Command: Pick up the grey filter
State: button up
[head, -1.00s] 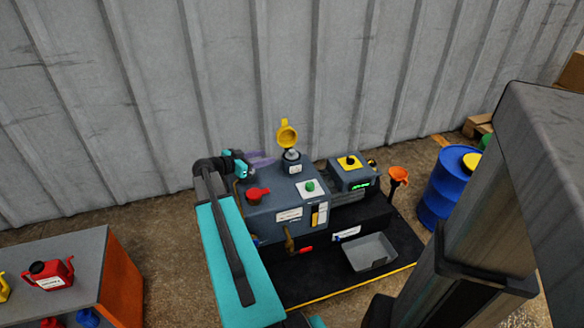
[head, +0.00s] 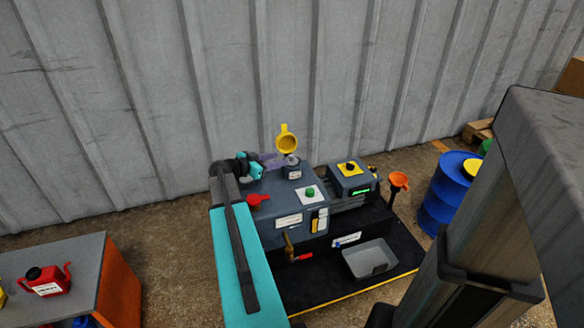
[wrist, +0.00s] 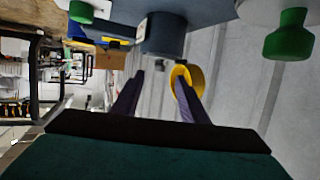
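A blue-grey cylinder (head: 294,173) with a white label stands on top of the machine, with a smaller grey piece (head: 291,159) at its top. I take this for the grey filter but cannot be sure. In the wrist view the labelled cylinder (wrist: 164,38) is ahead of the fingers, with a small dark piece (wrist: 160,63) at its end. A yellow ring-shaped lid (head: 287,141) stands open behind it. My gripper (head: 281,161) is beside the cylinder's top, from the left. In the wrist view its purple fingers (wrist: 158,80) are apart, with nothing clearly held between them.
A grey tray (head: 369,260) lies in front. A table (head: 90,262) is at left.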

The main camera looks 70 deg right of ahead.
aim_at(291, 156)
jog(key=shift+x, duration=1.6)
jog(key=shift+b+x, duration=0.4)
jog(key=shift+x, duration=2.15)
jog(key=shift+s+r, duration=0.1)
jog(key=shift+r, duration=0.05)
jog(key=shift+c, duration=0.2)
grip_shut()
